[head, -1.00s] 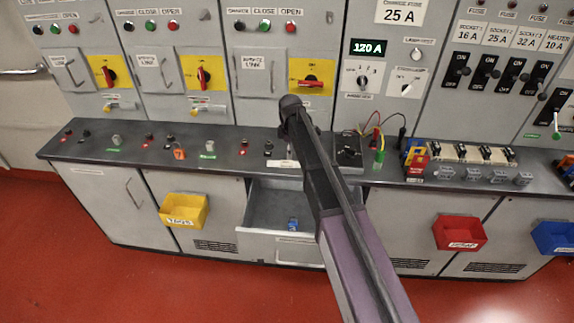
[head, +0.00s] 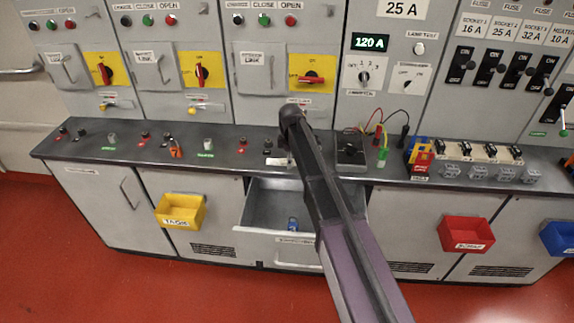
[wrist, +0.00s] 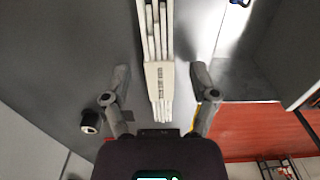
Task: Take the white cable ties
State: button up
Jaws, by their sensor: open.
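The white cable ties (wrist: 158,75) are a bundle of long pale strips with a labelled band around the middle. In the wrist view they lie on the dark grey bench top, running up and out of the frame. My gripper (wrist: 160,82) is open, with one finger on each side of the bundle and a visible gap at both sides. In the head view my arm hides the gripper and most of the ties; a small pale bit (head: 279,161) shows left of the arm on the bench.
An open drawer (head: 262,232) holding a small blue item (head: 293,223) is below the bench edge. A black knob (wrist: 90,122) stands left of my gripper. A test box (head: 350,152) with cables stands right of the arm. Yellow (head: 180,211) and red (head: 466,234) bins hang in front.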

dwell(0.4)
grip_shut()
jog(key=shift+r, duration=0.2)
notch_tip(320, 180, up, 3)
jog(key=p, duration=0.3)
jog(key=shift+f, duration=0.2)
jog(key=s+d+r+p, duration=0.2)
jog(key=s, duration=1.4)
jog(key=shift+d, duration=0.1)
